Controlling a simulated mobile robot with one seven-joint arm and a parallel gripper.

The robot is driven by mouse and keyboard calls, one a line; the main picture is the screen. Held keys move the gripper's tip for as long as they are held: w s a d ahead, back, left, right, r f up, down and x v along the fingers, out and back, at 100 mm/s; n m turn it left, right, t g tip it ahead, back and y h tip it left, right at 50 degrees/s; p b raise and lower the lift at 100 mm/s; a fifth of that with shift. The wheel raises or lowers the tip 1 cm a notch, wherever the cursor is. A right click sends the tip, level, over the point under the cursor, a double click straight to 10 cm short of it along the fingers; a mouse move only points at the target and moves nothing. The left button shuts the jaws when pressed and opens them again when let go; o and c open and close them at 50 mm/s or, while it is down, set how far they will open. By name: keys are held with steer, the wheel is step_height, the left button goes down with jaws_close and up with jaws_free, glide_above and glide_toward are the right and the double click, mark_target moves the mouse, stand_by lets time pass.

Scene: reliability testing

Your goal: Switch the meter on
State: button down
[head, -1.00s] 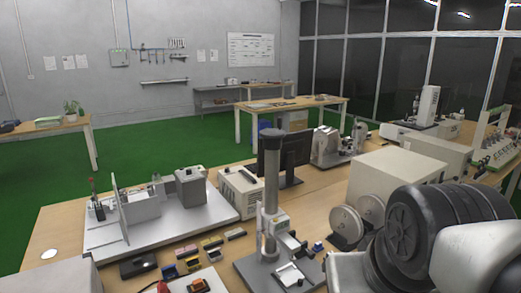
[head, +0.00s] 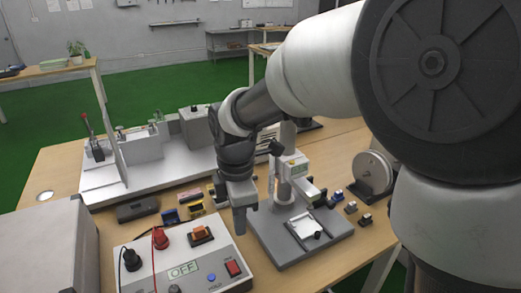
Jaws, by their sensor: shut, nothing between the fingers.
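The meter (head: 205,275) is a light grey box at the bottom of the head view, its lower part cut off by the frame. Its display (head: 184,270) reads OFF. A red rocker switch (head: 233,268) sits on the right of its face, and a blue button (head: 211,277) lies between the two. A red plug and a black plug stand in it at the left, and an orange part on a dark block is at its top. My gripper (head: 240,229) points down, shut and empty, above and behind the meter's right side, apart from the red switch.
A test stand with a grey base (head: 275,245) is just right of my gripper. A grey box (head: 50,250) stands left of the meter. Several small coloured blocks and a dark case (head: 137,209) lie behind it. A white platform (head: 105,190) carries other equipment.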

mark_target(235, 271)
steer(key=a+f+n, duration=0.1)
steer(key=w+a+f+n, duration=0.1)
steer(key=f, duration=0.1)
steer(key=shift+a, duration=0.25)
steer(key=shift+f, duration=0.15)
step_height(235, 271, down, 14)
steer(key=b, duration=0.3)
stand_by(0.3)
steer(key=shift+s+d+f+b, duration=0.1)
steer(key=shift+f+b, duration=0.35)
steer(key=shift+b, duration=0.3)
steer(key=shift+r+p, duration=0.4)
